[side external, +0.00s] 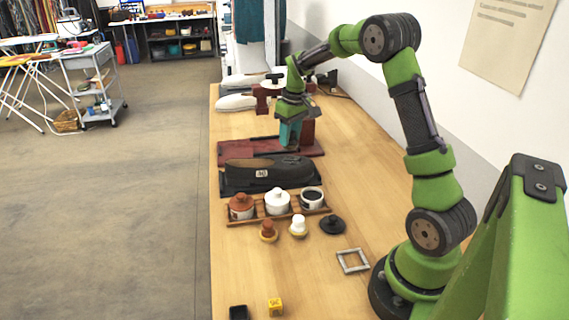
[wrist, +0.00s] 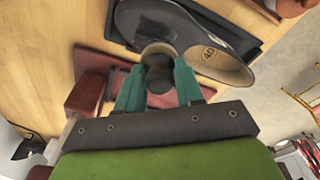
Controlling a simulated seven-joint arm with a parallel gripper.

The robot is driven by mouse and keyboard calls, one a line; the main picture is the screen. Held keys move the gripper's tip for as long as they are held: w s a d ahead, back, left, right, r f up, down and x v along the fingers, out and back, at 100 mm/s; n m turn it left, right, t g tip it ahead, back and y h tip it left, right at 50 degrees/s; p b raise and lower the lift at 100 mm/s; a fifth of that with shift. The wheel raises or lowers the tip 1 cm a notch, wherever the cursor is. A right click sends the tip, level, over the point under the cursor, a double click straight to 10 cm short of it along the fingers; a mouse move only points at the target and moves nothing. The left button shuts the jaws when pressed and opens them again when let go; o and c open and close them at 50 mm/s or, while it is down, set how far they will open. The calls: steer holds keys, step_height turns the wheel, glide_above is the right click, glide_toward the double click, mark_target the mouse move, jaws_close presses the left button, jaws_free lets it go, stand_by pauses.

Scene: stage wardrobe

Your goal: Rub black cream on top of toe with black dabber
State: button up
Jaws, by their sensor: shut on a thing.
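A dark shoe (side external: 250,168) lies on a black mat with its opening to the left and its toe to the right in the side view. In the wrist view the shoe (wrist: 195,30) shows a tan insole marked 40. A duller patch shows on its toe. My gripper (side external: 290,140) is just behind the toe, fingers down. In the wrist view my gripper (wrist: 158,85) is shut on the black dabber (wrist: 158,72), whose pale head is beside or over the toe; I cannot tell whether they touch. The open jar of black cream (side external: 312,196) stands in the wooden rack.
The rack also holds a brown-lidded jar (side external: 241,205) and a white-lidded jar (side external: 277,202). Brown (side external: 268,231) and white (side external: 298,227) dabbers and a black lid (side external: 332,225) lie in front. A dark red stand (side external: 308,135) is behind the shoe.

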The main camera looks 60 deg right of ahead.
steer(key=shift+r, duration=1.55)
